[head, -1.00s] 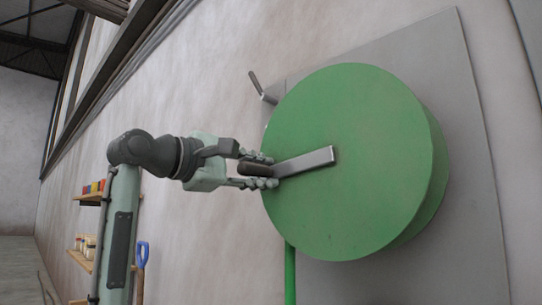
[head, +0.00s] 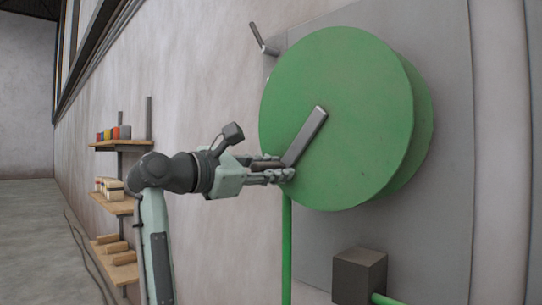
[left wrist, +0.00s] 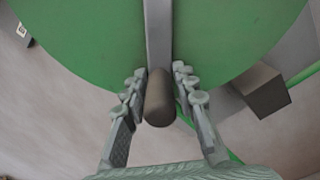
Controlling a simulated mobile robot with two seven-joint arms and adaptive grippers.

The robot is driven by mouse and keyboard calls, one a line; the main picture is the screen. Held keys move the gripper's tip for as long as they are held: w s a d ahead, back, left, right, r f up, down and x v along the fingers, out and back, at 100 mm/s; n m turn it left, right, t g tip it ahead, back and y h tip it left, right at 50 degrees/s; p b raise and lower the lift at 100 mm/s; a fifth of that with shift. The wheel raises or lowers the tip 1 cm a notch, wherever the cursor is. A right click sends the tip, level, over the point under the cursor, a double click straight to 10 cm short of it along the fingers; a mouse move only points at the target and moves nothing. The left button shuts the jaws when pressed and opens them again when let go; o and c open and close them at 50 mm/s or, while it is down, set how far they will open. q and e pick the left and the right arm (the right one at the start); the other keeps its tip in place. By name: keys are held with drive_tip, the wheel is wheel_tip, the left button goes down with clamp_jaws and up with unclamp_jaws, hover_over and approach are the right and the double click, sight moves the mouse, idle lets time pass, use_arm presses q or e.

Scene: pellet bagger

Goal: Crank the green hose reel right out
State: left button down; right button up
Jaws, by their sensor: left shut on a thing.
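The green hose reel (head: 345,110) is a large disc on a grey wall plate (head: 445,190). Its flat grey crank arm (head: 305,137) runs from near the disc's middle down and left to a dark handle at the rim. My left gripper (head: 273,170) is shut on this handle from the left. In the left wrist view the dark crank handle (left wrist: 159,98) sits between the two fingers, with the green reel (left wrist: 80,40) behind. A green hose (head: 286,240) hangs straight down from the reel's left side. My right gripper is not in view.
A small grey lever (head: 262,42) sticks out at the plate's upper left corner. A dark box (head: 359,275) is fixed below the reel, with a green pipe (head: 388,299) at its side. Wall shelves (head: 118,208) with goods stand at the left, beyond my arm.

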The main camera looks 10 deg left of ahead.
use_arm(q)
drive_tip(key=shift+s+d+n, duration=0.1)
drive_tip(key=shift+n, duration=0.2)
drive_tip(key=c, duration=1.3)
unclamp_jaws()
drive_tip(key=v, duration=1.2)
